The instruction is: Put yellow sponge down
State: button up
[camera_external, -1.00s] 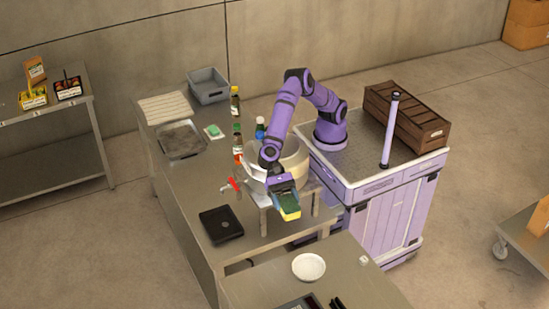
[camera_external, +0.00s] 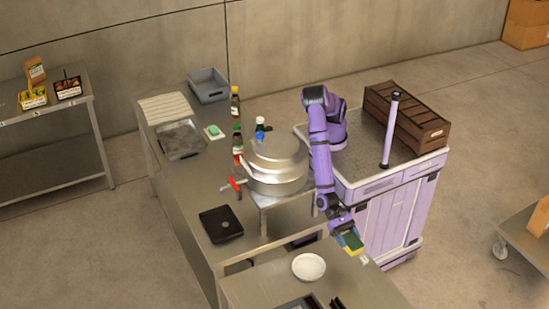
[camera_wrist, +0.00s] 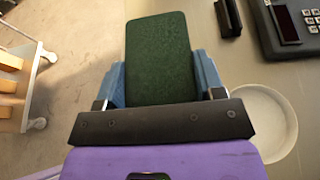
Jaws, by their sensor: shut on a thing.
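The yellow sponge (camera_external: 352,241) with a dark green scouring side is held in my gripper (camera_external: 346,234). In the wrist view the sponge's green face (camera_wrist: 160,55) fills the space between the blue fingers of my gripper (camera_wrist: 160,85), which is shut on it. In the external view the gripper hangs at the right side of the front steel table (camera_external: 250,288), near its far right edge. I cannot tell how high the sponge is above the table top.
A white round plate (camera_external: 309,267) lies on the front table. A device with keys (camera_wrist: 290,25) and a small black object (camera_wrist: 228,17) also lie there. A large metal pot (camera_external: 275,165) stands on a stand behind. A wheeled cart (camera_external: 520,235) is at right.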

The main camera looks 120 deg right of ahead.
jog(key=s+f, duration=0.2)
jog(key=s+d+f, duration=0.1)
jog(key=s+f, duration=0.2)
jog(key=s+d+f, duration=0.1)
jog(key=s+f, duration=0.1)
jog(key=f, duration=0.1)
jog(key=shift+s+d, duration=0.25)
send_over(351, 282)
jog(key=shift+s+f, duration=0.15)
jog(key=shift+f, duration=0.7)
jog(key=shift+a+f, duration=0.1)
jog(key=shift+f, duration=0.2)
notch_tip(351, 282, down, 3)
jog(key=shift+r, duration=0.1)
jog(key=o, duration=1)
jog(key=shift+c, duration=0.2)
jog(key=v, duration=1.2)
